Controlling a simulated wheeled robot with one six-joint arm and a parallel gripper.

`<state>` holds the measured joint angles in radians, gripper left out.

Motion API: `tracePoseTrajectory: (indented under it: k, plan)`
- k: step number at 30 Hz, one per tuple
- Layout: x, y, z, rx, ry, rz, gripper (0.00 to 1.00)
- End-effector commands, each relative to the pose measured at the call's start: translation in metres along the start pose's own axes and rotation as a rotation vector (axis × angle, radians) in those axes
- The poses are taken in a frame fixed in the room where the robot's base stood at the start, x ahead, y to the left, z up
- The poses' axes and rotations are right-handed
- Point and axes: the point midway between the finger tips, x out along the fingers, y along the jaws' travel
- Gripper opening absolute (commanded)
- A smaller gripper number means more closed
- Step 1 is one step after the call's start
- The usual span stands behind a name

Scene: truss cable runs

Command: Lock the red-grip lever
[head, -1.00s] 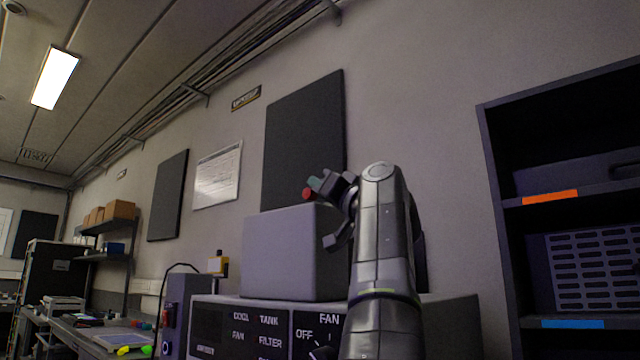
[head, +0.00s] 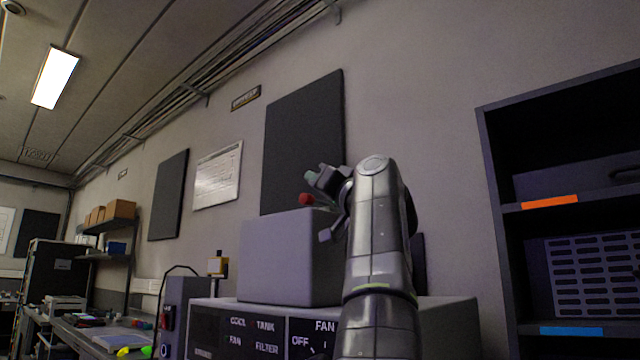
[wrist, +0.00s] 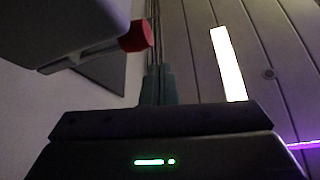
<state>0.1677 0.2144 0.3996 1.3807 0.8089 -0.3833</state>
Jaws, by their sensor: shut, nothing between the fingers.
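The lever's red grip (head: 306,199) shows just above the top edge of a grey box (head: 285,255) in the head view. In the wrist view the red grip (wrist: 136,36) sits at the end of a grey lever arm (wrist: 80,56) beside the box, at upper left. My gripper (wrist: 158,72) has its teal fingers together, with nothing visible between them. The fingertips are close to the red grip, to its lower right in the wrist view, and appear apart from it. In the head view my wrist partly hides the area behind the grip, so the lever's full angle cannot be told.
The grey box stands on a dark control panel (head: 262,335) with labelled switches. A dark shelf unit (head: 497,190) with bins is at the right. A dark wall panel (head: 300,140) is behind. Room above the box is open, up to the ceiling light (head: 54,77).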

Motion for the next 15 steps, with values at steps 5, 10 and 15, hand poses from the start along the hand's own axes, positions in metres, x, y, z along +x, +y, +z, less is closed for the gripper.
tracePoseTrajectory:
  k: [5, 10, 15]
  plan:
    - [-0.008, -0.007, -0.011, -0.002, 0.002, 0.006, 0.00]
    - [-0.034, -0.002, -0.012, -0.003, 0.002, 0.005, 0.00]
    - [-0.059, 0.004, -0.014, -0.003, 0.002, 0.005, 0.00]
